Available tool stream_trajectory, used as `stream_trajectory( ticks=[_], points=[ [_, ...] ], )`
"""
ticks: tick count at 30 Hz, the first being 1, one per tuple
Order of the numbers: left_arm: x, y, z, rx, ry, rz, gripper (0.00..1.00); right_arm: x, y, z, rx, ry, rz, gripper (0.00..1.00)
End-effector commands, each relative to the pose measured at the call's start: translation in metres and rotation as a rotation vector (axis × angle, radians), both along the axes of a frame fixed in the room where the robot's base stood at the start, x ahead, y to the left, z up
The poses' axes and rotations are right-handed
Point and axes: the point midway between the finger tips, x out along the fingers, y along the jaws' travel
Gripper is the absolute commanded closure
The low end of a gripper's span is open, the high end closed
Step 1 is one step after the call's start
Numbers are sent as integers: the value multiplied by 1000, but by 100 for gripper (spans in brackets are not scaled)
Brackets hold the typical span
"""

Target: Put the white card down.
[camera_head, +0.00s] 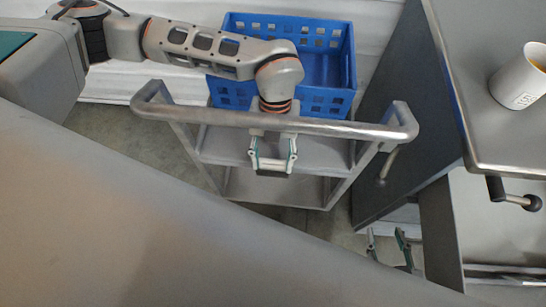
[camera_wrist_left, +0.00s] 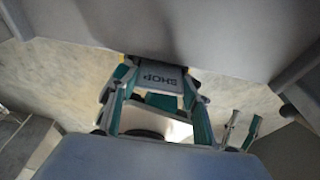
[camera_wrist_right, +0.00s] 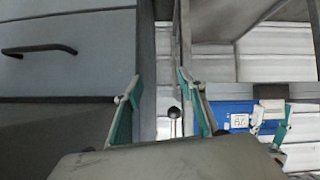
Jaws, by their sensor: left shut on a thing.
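My left gripper (camera_head: 271,168) hangs in front of the cart's handle bar and is shut on a card. In the left wrist view, the card (camera_wrist_left: 160,77) spans the fingertips; it looks grey in shade and bears the letters SHOP. In the head view, only a narrow dark strip of it (camera_head: 272,174) shows between the tips. The right wrist view also shows this gripper with a dark patch at its tips (camera_wrist_right: 270,91). My right gripper (camera_head: 388,240) is open and empty, low beside the grey cabinet; its fingers also show in the right wrist view (camera_wrist_right: 158,93).
A metal cart (camera_head: 300,126) with shelves stands below the left gripper. A blue crate (camera_head: 230,95) is behind its handle bar, with a small white label (camera_wrist_right: 239,121). A steel counter (camera_head: 480,110) at the right bears a white cup (camera_head: 518,82). A broad grey surface fills the foreground.

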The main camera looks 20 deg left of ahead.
Motion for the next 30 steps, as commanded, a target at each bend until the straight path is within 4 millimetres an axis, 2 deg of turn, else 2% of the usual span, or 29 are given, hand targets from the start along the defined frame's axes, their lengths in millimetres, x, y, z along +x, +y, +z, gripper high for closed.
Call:
stream_trajectory(
  ticks=[4,5,6,19,25,30],
  points=[
    [0,0,-2,0,0,0,70,-1,0,-1,1,2,0,60],
    [0,0,-2,0,0,0,45,-2,0,-2,0,4,0,60],
    [0,0,-2,0,0,0,36,-3,0,-3,0,8,-1,60],
    [1,0,3,1,-1,1,36,-11,-1,-11,-2,27,-1,60],
    [11,2,37,0,-10,2,36,-3,-2,4,-5,1,-3,60],
    [20,5,72,0,-9,2,36,-2,-6,6,-10,-1,-10,60]
  ],
)
